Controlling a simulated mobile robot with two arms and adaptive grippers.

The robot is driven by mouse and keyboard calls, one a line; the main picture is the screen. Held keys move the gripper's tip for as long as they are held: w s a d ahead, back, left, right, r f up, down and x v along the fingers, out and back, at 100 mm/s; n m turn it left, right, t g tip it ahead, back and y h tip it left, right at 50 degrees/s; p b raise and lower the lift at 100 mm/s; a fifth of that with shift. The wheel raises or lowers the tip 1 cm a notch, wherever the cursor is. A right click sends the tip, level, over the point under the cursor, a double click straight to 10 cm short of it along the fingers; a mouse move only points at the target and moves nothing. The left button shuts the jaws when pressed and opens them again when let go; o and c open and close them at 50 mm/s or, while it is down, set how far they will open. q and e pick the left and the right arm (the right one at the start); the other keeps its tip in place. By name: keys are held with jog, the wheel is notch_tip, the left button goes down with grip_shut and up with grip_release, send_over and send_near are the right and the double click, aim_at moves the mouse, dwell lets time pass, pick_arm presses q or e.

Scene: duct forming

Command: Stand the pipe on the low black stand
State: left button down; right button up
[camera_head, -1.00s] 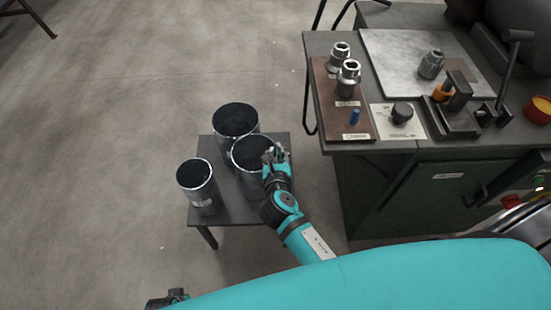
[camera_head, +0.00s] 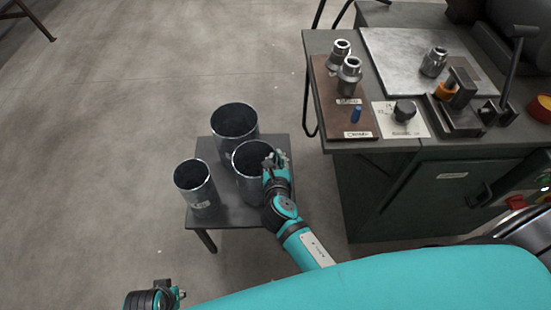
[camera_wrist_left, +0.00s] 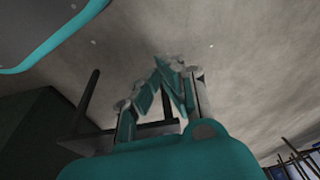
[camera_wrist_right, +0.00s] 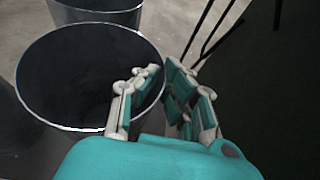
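The low black stand (camera_head: 232,215) is left of the workbench in the head view. Three dark, open-topped pipes stand upright on it: a back pipe (camera_head: 234,121), a left pipe (camera_head: 200,193) and a right-hand pipe (camera_head: 247,186). My right gripper (camera_head: 275,160) is at the right rim of the right-hand pipe. In the right wrist view, the gripper (camera_wrist_right: 162,72) is open a little, one finger over the pipe's mouth (camera_wrist_right: 75,80) and one outside the rim; contact is unclear. My left gripper (camera_wrist_left: 167,62) looks shut and empty, low in the head view.
A dark green workbench (camera_head: 400,195) stands close on the right. It carries metal fittings (camera_head: 349,72), a brown board (camera_head: 343,110) and a black clamp-like fixture (camera_head: 458,115). The floor left of the stand is clear.

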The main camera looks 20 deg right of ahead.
jog(key=o, duration=0.5)
